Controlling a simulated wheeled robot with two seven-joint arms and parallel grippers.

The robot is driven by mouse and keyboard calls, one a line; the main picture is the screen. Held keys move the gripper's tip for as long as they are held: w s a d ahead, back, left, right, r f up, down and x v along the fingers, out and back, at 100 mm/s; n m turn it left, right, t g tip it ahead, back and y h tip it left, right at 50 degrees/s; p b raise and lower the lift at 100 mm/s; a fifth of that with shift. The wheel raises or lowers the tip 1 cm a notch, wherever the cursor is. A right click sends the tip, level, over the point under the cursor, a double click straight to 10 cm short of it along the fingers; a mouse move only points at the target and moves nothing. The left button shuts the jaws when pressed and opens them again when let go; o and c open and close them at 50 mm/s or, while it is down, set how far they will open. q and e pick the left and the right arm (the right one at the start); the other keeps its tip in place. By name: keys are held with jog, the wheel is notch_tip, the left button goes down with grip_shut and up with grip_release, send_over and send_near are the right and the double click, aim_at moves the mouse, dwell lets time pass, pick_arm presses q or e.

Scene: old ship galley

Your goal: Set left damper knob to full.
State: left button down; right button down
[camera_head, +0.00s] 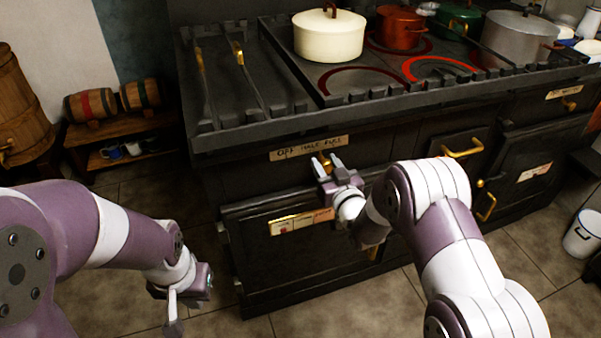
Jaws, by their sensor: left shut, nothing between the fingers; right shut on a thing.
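The left damper knob (325,159) is a small brass knob on the front of the black stove, just under a tan label strip (306,148) with dark lettering that appears to read off, half, full. My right gripper (328,164) is shut on this knob, with its fingers on either side of it. The gripper partly hides the knob, and I cannot tell which setting it points to. My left gripper (183,305) is shut and empty, low over the tiled floor at the left, apart from the stove.
The stove (250,125) has a raised notched edge. Below the knob is an oven door with a coloured label (301,221). Brass handles (462,149) stick out to the right. A cream pot (329,36) stands on top. A white bucket (583,235) stands at right.

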aim_at(335, 151)
jog(key=d, duration=0.2)
jog(key=w+d, duration=0.1)
jog(key=shift+w+d, duration=0.1)
jog(key=shift+d, duration=0.25)
jog(key=shift+r, duration=0.1)
jog(key=c, duration=1.1)
grip_release()
jog(key=o, duration=0.4)
jog(key=shift+d, duration=0.15)
